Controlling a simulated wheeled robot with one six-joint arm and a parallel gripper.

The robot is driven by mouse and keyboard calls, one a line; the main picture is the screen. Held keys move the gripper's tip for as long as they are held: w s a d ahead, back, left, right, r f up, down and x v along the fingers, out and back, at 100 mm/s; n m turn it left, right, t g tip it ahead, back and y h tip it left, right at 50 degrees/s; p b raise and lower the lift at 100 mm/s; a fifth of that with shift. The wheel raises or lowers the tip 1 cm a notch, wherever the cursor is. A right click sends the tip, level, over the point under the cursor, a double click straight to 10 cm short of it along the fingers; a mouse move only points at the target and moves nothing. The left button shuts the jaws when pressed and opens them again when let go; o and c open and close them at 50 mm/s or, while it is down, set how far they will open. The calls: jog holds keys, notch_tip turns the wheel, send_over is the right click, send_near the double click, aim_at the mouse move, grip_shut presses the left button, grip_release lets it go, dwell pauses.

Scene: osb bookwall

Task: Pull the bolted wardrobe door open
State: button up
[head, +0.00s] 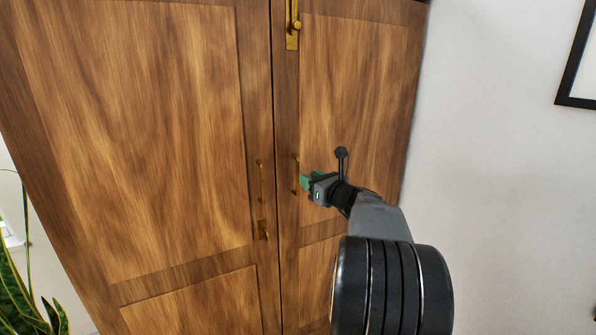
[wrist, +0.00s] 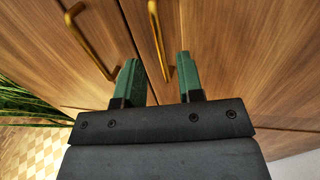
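The wooden wardrobe has a left door (head: 140,130) and a right door (head: 350,95), both standing shut. A brass bolt (head: 292,40) with a round knob is at the top of the right door, beside the seam; I cannot tell whether it is drawn. The right door's brass handle (head: 296,172) is a vertical bar, also in the wrist view (wrist: 157,35). My gripper (head: 305,183) is open at this handle's lower part. In the wrist view its green fingers (wrist: 160,80) are apart, with the handle's lower end between them in the picture; contact is unclear.
A plant (head: 25,290) stands at the lower left. A white wall (head: 500,180) with a dark picture frame (head: 575,60) is on the right.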

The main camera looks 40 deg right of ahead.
jog(key=p, duration=0.1)
send_over(298, 195)
jog(key=shift+w+d, duration=0.15)
jog(key=shift+w, duration=0.05)
grip_shut()
dwell(0.4)
